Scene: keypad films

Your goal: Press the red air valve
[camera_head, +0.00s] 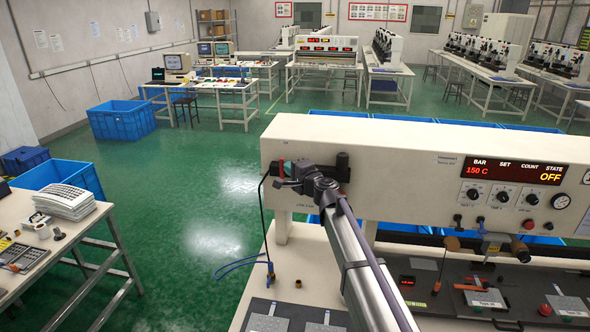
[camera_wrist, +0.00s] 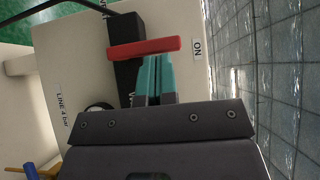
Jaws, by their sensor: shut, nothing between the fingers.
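The red air valve shows in the wrist view as a red lever (camera_wrist: 145,48) lying across a black valve body (camera_wrist: 126,72) on a cream panel. In the head view the red lever (camera_head: 281,168) shows as a small red piece at the left end of the long cream machine. My gripper (camera_wrist: 157,58) has its teal fingers shut together with nothing between them. Their tips are right at the lever's lower edge in the wrist view; I cannot tell whether they touch it. The gripper (camera_head: 287,167) is beside the lever in the head view. My wrist hides part of the valve body.
An "ON" label (camera_wrist: 197,49) is to the right of the lever, and a "LINE 4 bar" label (camera_wrist: 62,110) is at left. The machine's display panel (camera_head: 515,170) reads 150 C and OFF. A black hose (camera_head: 263,220) hangs from the valve's left side.

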